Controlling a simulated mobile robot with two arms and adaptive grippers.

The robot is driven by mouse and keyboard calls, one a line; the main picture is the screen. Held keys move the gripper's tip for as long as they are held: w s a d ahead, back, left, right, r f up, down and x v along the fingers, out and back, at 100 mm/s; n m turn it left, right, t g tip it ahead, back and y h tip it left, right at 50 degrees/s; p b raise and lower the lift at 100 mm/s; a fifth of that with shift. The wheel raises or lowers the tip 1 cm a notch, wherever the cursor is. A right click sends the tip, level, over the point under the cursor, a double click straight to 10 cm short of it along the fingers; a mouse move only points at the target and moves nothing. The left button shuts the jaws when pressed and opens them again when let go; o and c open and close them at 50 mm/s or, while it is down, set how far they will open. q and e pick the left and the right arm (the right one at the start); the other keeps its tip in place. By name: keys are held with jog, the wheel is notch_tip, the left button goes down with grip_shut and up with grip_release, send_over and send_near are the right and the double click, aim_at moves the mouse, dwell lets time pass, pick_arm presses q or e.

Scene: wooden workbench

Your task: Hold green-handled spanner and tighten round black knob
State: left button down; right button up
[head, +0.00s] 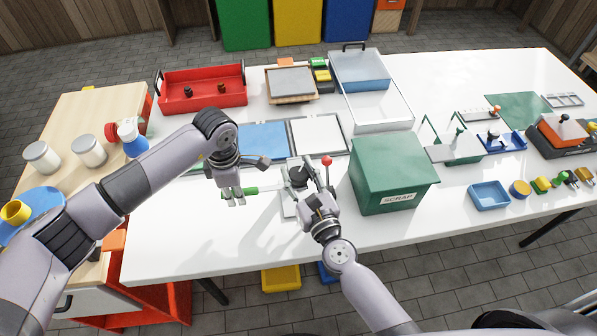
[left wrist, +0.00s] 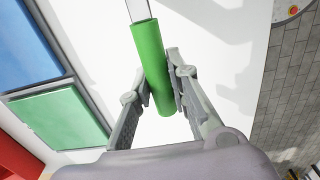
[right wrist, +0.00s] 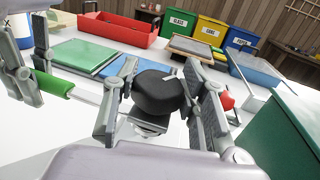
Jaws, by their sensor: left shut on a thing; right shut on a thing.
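The green-handled spanner (head: 245,191) shows in the head view with its green handle at my left gripper (head: 233,197). In the left wrist view, my left gripper is shut on the green handle (left wrist: 152,70), and the metal shaft runs off the top edge. My right gripper (head: 308,190) is over the small fixture with the round black knob (head: 298,175). In the right wrist view, the knob (right wrist: 158,92) sits between my right fingers, which are shut on it. The spanner's shaft (right wrist: 88,95) points toward the fixture; its far end is hidden behind a finger.
A red-tipped lever (head: 327,161) stands beside the fixture. The green SCRAP box (head: 390,170) is close on the right of my right gripper. The white table front left is clear.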

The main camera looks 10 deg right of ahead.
jog(key=shift+a+m+h, duration=0.1)
jog(key=shift+m+h, duration=0.3)
jog(key=shift+h, duration=0.1)
jog(key=shift+c, duration=0.5)
jog(key=shift+m+h, duration=1.1)
jog(key=shift+h, duration=0.6)
jog(key=o, duration=1.2)
jog(key=shift+c, duration=0.2)
jog(key=s, duration=1.2)
jog(key=shift+a, duration=0.2)
